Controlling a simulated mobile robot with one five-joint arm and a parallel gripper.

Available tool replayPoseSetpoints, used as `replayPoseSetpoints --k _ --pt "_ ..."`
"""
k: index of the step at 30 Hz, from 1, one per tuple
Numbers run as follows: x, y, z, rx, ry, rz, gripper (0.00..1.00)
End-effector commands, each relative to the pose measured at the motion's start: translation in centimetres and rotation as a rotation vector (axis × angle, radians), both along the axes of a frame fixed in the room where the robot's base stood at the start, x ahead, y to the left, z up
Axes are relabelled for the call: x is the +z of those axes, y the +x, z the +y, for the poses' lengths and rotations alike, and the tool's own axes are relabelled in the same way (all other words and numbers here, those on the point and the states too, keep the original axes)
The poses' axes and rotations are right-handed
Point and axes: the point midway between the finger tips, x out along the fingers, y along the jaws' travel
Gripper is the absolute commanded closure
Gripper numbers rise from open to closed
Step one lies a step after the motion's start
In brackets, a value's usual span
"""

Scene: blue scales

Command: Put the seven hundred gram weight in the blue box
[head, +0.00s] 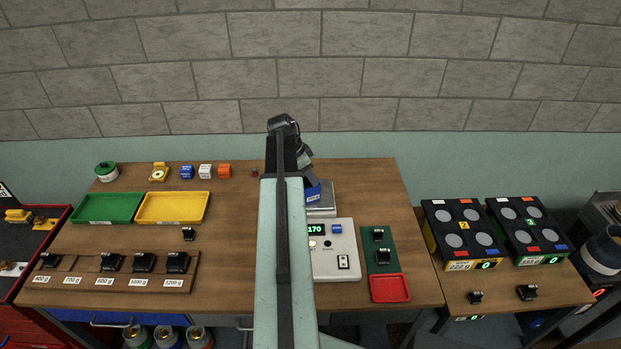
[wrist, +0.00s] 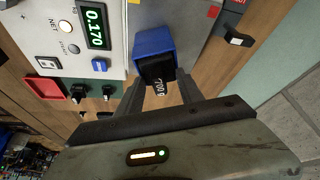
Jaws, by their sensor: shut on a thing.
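The black seven hundred gram weight (wrist: 158,76), with "700 g" in white on it, is held between the fingers of my gripper (wrist: 160,92) in the wrist view. The blue box (wrist: 153,43) is just beyond it, and the weight overlaps the box's near side. I cannot tell whether the weight is inside the box or above it. In the head view the blue box (head: 313,193) stands on the metal scale pan (head: 321,209), right of my arm. My gripper (head: 307,178) is above the box there, and the weight is not clear.
The scale's display (wrist: 95,27) reads 0.170. A wooden rack (head: 118,281) at the front left holds several black weights; its 700 g place looks empty. A green mat (head: 381,245) and red tray (head: 389,288) lie right of the scale. Green and yellow trays (head: 172,208) stand left.

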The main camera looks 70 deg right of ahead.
Motion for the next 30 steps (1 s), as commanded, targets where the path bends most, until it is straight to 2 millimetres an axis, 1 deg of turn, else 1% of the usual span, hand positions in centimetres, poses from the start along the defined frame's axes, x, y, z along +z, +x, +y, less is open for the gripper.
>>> replayPoseSetpoints --k 2,5,6,7,8,16,20,23,26,30 --pt "0.2 0.1 0.0 0.001 0.000 0.001 1.00" --pt "-0.1 0.1 0.0 0.001 0.000 0.001 1.00" --pt "0.0 0.1 0.0 0.001 0.000 0.001 0.45" --pt "0.0 0.0 0.0 0.000 -0.001 0.001 0.36" --pt "0.0 0.0 0.0 0.000 -0.001 0.001 0.34" --pt "0.0 -0.2 -0.1 -0.003 -0.001 0.001 0.34" --pt "0.6 -0.2 0.0 -0.003 -0.001 0.001 0.34" --pt "1.7 0.1 0.2 -0.003 -0.001 0.001 0.34" --pt "3.4 0.5 0.6 -0.002 -0.001 0.001 0.34" --pt "6.5 1.2 1.4 -0.003 -0.001 0.001 0.34"
